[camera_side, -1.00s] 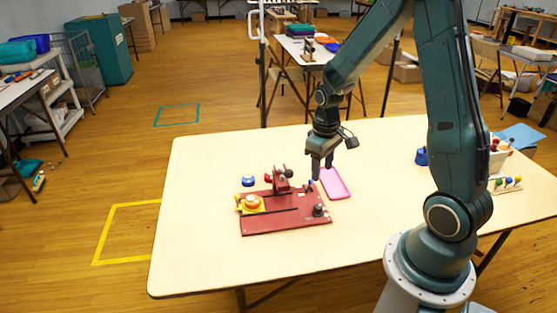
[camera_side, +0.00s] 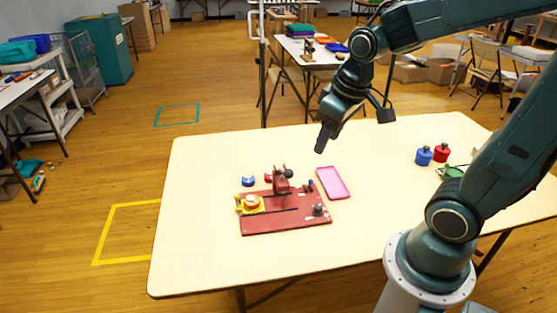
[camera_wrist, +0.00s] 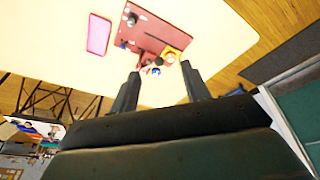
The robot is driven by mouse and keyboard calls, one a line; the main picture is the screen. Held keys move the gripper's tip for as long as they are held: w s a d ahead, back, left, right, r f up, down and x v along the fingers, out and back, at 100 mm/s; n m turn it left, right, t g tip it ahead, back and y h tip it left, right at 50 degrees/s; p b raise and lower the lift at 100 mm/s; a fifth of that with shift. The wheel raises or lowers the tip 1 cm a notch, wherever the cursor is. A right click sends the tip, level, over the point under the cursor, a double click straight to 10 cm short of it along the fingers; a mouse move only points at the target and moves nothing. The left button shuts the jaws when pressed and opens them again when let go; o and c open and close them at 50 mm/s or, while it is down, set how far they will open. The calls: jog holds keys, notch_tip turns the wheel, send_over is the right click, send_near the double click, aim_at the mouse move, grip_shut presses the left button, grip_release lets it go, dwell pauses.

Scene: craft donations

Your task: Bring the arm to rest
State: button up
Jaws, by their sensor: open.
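My gripper (camera_side: 322,139) hangs in the air above the far part of the cream table (camera_side: 200,262), clear of everything on it. In the wrist view my gripper (camera_wrist: 160,83) shows two dark fingers spread apart with nothing held between them. A red board (camera_side: 285,221) with an upright red fixture (camera_side: 282,180) lies on the table below and to the left of my gripper. A yellow holder (camera_side: 249,207) with an orange-and-white round part sits at the board's left end. In the wrist view the red board (camera_wrist: 150,32) also shows.
A pink tray (camera_side: 333,183) lies right of the board. A blue piece (camera_side: 248,181) and a small red piece lie behind the board. Blue (camera_side: 424,156) and red (camera_side: 442,153) jars stand at the right, near a green object (camera_side: 451,172). The table's front left is bare.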

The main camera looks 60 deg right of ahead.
jog(key=s+a+r+t, duration=0.2)
jog(key=s+a+r, duration=0.3)
jog(key=s, duration=0.3)
jog(key=shift+s+r+n+y, duration=0.15)
jog(key=shift+s+n+y, duration=0.05)
jog(key=shift+n+y, duration=0.1)
jog(key=shift+c, duration=0.2)
